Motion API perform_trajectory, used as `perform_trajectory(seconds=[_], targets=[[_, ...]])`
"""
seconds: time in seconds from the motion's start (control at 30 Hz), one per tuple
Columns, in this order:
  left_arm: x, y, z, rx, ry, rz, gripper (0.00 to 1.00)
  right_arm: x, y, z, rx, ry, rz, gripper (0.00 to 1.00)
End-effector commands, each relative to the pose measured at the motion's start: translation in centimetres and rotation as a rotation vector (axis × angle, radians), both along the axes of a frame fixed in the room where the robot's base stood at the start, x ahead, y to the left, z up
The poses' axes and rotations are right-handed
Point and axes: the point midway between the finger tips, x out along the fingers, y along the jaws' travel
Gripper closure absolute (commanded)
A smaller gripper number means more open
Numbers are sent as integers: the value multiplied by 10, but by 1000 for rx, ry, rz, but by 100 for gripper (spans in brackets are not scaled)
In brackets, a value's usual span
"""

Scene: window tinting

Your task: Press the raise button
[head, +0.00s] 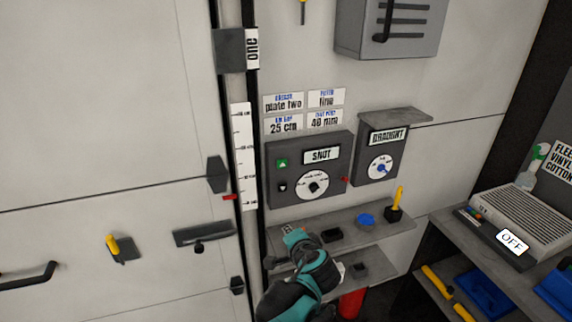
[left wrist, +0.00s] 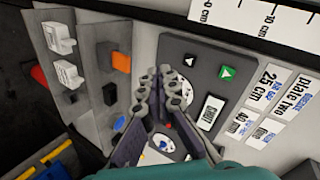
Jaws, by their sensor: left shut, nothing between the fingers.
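The raise button is the green square with a white up arrow (head: 282,163) on the dark grey control box (head: 336,146); it also shows in the left wrist view (left wrist: 227,72). My left gripper (head: 291,231) is below the box, near the upper shelf. In the left wrist view its fingers (left wrist: 165,73) are closed together and empty, pointing towards the box and apart from the green button in the picture. They cover part of the box and dial. My right gripper is not in view.
A second box with a dial (head: 380,168) hangs to the right. Narrow shelves (head: 345,223) below hold small items, including a blue object (head: 366,220) and a yellow-handled tool (head: 398,198). A vertical scale (head: 243,155) with a red pointer (head: 230,197) stands left.

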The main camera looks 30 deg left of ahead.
Motion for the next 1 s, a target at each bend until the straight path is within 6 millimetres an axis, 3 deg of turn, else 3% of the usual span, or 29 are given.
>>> perform_trajectory(seconds=[0.03,0.2,0.37,0.6,1.0], targets=[[14,4,12,80,-5,-5,100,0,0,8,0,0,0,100],[50,13,41,339,-27,-20,100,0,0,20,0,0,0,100],[71,12,60,516,-46,-28,100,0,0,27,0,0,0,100],[80,8,69,620,-58,-32,100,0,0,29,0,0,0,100],[83,11,69,620,-58,-31,100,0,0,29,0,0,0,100]])
